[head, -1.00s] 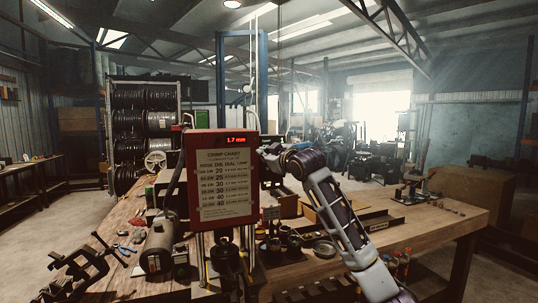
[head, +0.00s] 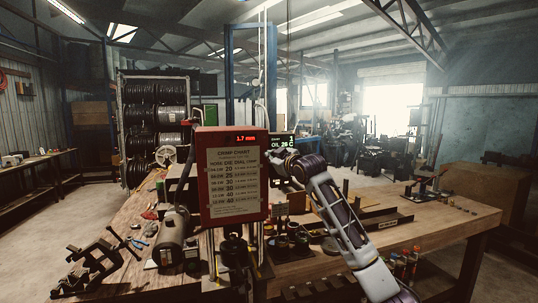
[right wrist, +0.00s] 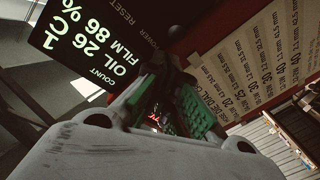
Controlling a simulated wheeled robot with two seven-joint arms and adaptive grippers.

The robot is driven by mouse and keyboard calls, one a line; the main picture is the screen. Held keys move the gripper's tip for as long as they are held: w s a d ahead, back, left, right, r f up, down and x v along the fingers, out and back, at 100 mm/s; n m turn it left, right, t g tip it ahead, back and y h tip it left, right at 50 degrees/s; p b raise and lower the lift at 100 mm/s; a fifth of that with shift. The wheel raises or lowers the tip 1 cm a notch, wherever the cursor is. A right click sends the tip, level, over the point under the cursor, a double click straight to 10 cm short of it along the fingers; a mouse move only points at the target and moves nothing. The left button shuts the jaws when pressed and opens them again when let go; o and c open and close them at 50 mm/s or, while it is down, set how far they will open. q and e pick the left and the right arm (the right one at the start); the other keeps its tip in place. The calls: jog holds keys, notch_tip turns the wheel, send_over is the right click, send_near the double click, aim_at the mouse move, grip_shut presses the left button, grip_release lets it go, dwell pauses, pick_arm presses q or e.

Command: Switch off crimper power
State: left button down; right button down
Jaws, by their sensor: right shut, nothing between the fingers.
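The crimper's red panel (head: 236,220) carries a white crimp chart (head: 237,182) and a red 1.7 mm readout (head: 246,138). A dark screen (head: 283,142) shows beside the panel's right edge; in the right wrist view the screen (right wrist: 75,45) reads count 1, oil 26 C, film 86 %. RESET and POWER labels (right wrist: 150,40) are printed beside it. My right gripper (right wrist: 172,72) is shut and empty, its dark fingertips close to the POWER label. Any switch there is hidden by the fingertips; contact cannot be told. In the head view the gripper (head: 279,156) is partly hidden beside the panel.
The wooden bench (head: 440,228) holds a grey cylindrical motor (head: 172,240), a vise (head: 90,268), and several dies and small parts around the crimper base. A hose reel rack (head: 157,118) stands behind. The bench's right part has some bare room.

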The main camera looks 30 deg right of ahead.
jog(key=shift+s+d+f, duration=0.3)
jog(key=shift+d+f, duration=0.05)
jog(key=shift+f, duration=0.25)
jog(key=shift+f, duration=0.15)
dwell(0.3)
jog(key=shift+s+t+b, duration=0.1)
jog(key=shift+t+b, duration=0.3)
jog(key=shift+b, duration=0.2)
